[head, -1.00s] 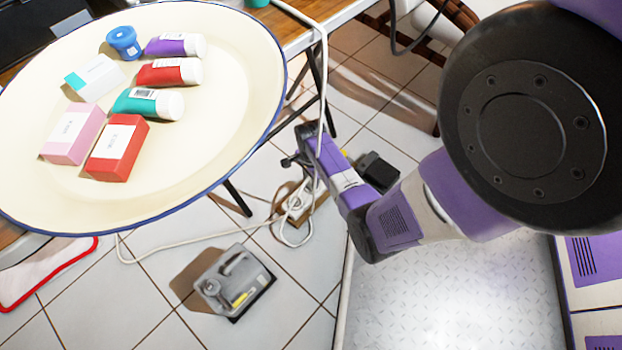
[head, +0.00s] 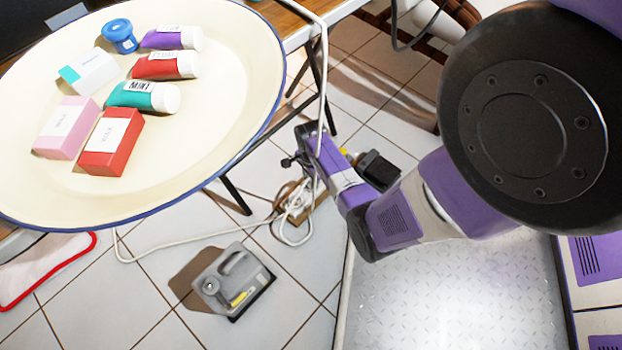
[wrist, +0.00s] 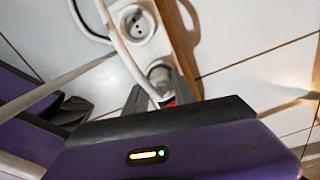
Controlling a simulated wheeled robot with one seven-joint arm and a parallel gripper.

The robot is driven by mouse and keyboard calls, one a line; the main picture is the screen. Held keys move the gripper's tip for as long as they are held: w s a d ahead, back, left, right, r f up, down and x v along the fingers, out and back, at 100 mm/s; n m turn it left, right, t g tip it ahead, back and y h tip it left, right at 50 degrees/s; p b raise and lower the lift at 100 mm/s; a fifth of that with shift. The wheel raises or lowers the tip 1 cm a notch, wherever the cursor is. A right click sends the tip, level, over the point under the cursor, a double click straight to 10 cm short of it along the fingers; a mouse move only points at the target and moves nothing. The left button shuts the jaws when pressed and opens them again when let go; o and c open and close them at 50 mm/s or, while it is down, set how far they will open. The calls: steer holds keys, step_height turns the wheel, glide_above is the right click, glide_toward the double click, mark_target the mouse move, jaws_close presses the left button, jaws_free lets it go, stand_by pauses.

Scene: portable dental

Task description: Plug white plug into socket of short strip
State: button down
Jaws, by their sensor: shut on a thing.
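The short strip (wrist: 124,9) shows in the wrist view as a white bar with a round socket (wrist: 137,23) open at its upper part. The white plug (wrist: 159,76) is between the two dark fingers of my gripper (wrist: 162,92), which is shut on it. The plug overlaps the strip below the open socket; I cannot tell whether it is seated or just above. A white cable (wrist: 117,42) passes beside the open socket to the plug. In the head view, the strip and plug area on the floor is small and partly hidden by my arm.
A wooden piece (wrist: 181,38) lies alongside the strip. In the head view, white cable (head: 175,252) runs over the tiles, and a grey device (head: 233,281) stands on the floor. A large cream tray (head: 215,130) with boxes and tubes is at the left. Table legs (head: 236,196) stand behind.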

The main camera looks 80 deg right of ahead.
steer(key=shift+f, duration=0.3)
steer(key=c, duration=1)
jaws_free()
steer(key=shift+o, duration=0.2)
step_height(320, 180, up, 8)
steer(key=p, duration=0.5)
